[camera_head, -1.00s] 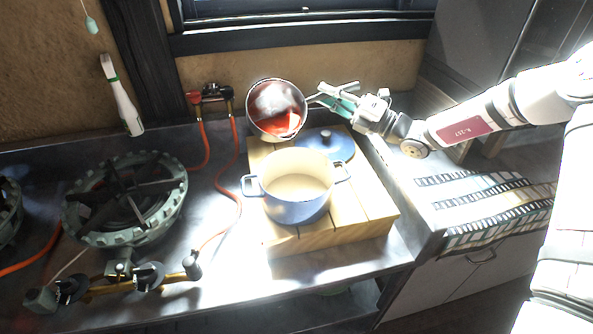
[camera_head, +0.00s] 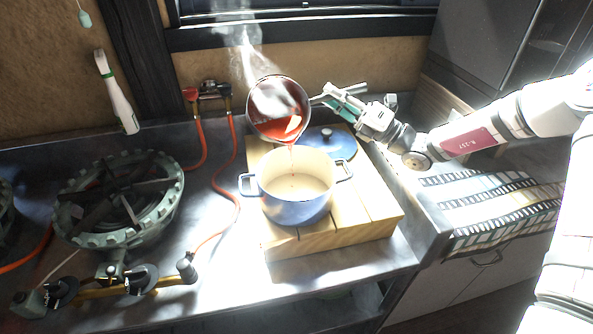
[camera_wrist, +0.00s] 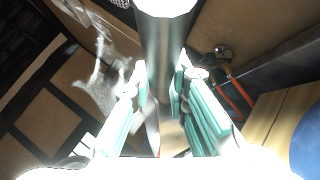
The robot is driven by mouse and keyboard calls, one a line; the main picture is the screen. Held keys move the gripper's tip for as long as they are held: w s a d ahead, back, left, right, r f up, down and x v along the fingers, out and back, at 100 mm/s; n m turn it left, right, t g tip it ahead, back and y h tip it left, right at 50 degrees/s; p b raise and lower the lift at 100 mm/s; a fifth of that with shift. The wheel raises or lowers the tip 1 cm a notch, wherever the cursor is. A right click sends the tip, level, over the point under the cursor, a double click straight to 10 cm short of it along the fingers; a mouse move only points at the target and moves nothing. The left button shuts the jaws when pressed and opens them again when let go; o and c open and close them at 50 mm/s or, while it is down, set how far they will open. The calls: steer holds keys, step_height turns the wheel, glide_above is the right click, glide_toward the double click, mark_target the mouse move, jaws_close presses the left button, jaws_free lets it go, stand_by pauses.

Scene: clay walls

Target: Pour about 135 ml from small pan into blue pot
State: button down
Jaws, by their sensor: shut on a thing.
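The small pan (camera_head: 262,124) is tilted over the blue pot, its mouth turned towards the head camera. It holds steaming red liquid (camera_head: 290,100), and a thin red stream falls from its lower rim into the pot. The blue pot (camera_head: 295,208) stands upright on a wooden board, with a cream inside and two side handles. A little red shows on its floor. My gripper (camera_head: 328,95) is shut on the pan's handle, to the right of the pan. In the wrist view the handle (camera_wrist: 160,60) runs between my teal fingers.
The blue lid (camera_head: 336,146) lies on the wooden board (camera_head: 345,222) behind the pot. A gas burner (camera_head: 118,205) with orange hoses stands to the left. A film-strip patterned cloth (camera_head: 495,205) lies at the right. The window ledge is behind the pan.

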steer(key=shift+s, duration=0.1)
steer(key=shift+s+d+f+n+g+y+b, duration=0.3)
steer(key=shift+n+y+b, duration=0.4)
steer(key=shift+b, duration=0.55)
stand_by(0.4)
